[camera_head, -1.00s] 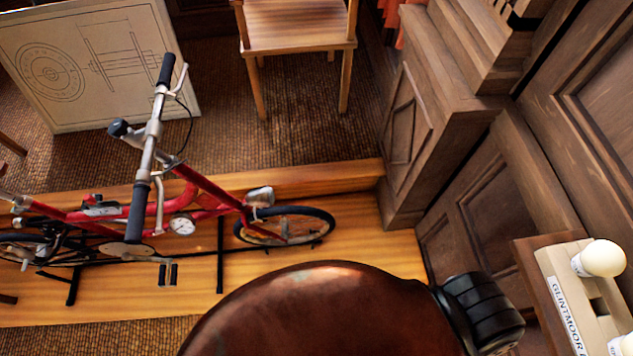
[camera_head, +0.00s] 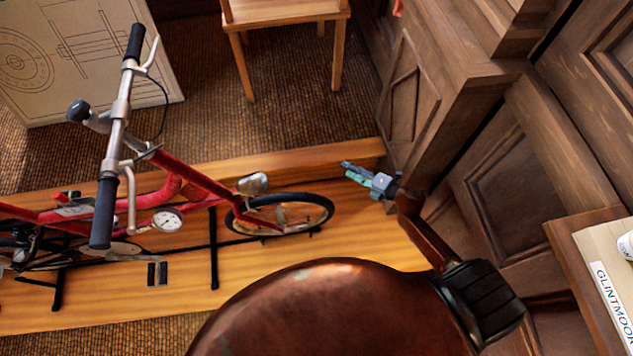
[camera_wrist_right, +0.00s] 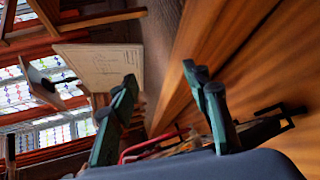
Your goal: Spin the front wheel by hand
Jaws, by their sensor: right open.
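The red bicycle (camera_head: 200,183) stands on a wooden platform, held up by black stands. Its small front wheel (camera_head: 326,208), with a black tyre, is at the right end of the bicycle in the head view. My right gripper (camera_head: 347,169) is open and empty, a little to the right of the wheel and apart from it in the picture, fingers pointing left. In the wrist view its two green fingers (camera_wrist_right: 163,77) are spread wide, and part of the red frame (camera_wrist_right: 150,143) shows low between them. The wheel is hard to make out there. My left gripper is not in view.
Wooden panelling (camera_head: 410,105) rises close behind and right of my right gripper. A wooden chair (camera_head: 285,12) and a drawing board (camera_head: 80,60) stand behind the platform (camera_head: 365,245). A labelled box (camera_head: 605,285) is at the lower right. Bare platform lies right of the wheel.

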